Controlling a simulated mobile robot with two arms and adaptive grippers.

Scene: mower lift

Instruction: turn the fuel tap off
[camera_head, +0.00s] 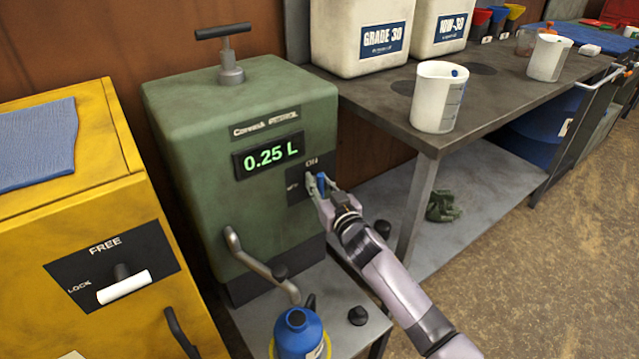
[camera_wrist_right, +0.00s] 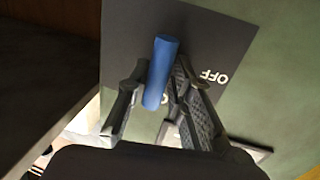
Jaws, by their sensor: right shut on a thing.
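The green fuel dispenser (camera_head: 200,120) stands in the middle of the head view, its display reading 0.25 L. On its front a dark panel (camera_head: 296,188) carries the ON label at the top and the OFF label at the left. The fuel tap's blue handle (camera_head: 322,184) stands roughly upright below ON. My right gripper (camera_head: 323,186) is shut on this handle. In the right wrist view the blue handle (camera_wrist_right: 160,72) sits between the fingers (camera_wrist_right: 155,90), with the OFF label upside down beside it; the other label is mostly hidden. My left gripper is not in view.
A blue can (camera_head: 299,335) stands below the dispenser's nozzle (camera_head: 262,265). A yellow cabinet (camera_head: 60,230) with a FREE/LOCK lever is at the left. A workbench (camera_head: 400,110) at the right holds a white jug (camera_head: 438,98) and canisters. Floor is open at the lower right.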

